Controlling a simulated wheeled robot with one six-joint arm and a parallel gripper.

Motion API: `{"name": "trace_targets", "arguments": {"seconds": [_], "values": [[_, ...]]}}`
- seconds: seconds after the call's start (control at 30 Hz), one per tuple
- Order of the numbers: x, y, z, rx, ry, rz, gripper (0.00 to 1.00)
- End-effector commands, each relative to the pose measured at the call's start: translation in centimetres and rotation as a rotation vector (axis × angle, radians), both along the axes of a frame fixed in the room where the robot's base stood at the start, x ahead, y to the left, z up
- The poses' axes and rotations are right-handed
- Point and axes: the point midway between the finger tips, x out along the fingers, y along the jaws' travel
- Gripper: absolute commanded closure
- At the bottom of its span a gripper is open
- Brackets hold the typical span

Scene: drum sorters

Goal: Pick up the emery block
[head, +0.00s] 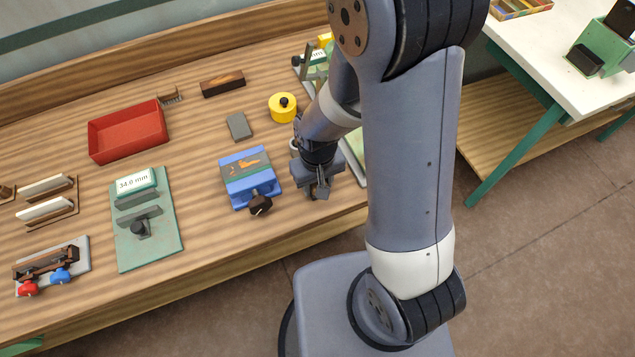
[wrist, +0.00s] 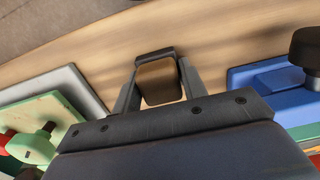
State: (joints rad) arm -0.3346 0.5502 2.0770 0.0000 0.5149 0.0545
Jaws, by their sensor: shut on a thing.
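My gripper (head: 317,186) is near the front edge of the bench, to the right of the blue vise-like fixture. In the wrist view its two fingers are shut on a small block (wrist: 160,84) with a tan face and a dark end, which I take to be the emery block. One finger lies along each side of it. In the head view the block is mostly hidden by my gripper. I cannot tell whether it touches the bench.
The blue fixture (head: 250,180) with its dark knob stands just left of my gripper. A grey block (head: 239,126), a yellow knobbed drum (head: 283,107), a red tray (head: 128,131) and a green gauge plate (head: 146,220) stand on the bench. A green-topped device lies close on the right.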

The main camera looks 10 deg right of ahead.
Motion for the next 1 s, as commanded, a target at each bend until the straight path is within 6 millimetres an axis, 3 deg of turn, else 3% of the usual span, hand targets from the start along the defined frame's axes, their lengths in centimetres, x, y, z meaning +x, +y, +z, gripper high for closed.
{"name": "trace_targets", "arguments": {"seconds": [0.17,0.63,1.0], "values": [[0.1,0.1,1.6,0.002,-0.006,0.0,0.85],[0.1,0.0,8.7,0.002,-0.006,0.0,0.85],[0.0,0.0,9.9,0.0,-0.001,0.0,0.85]]}}
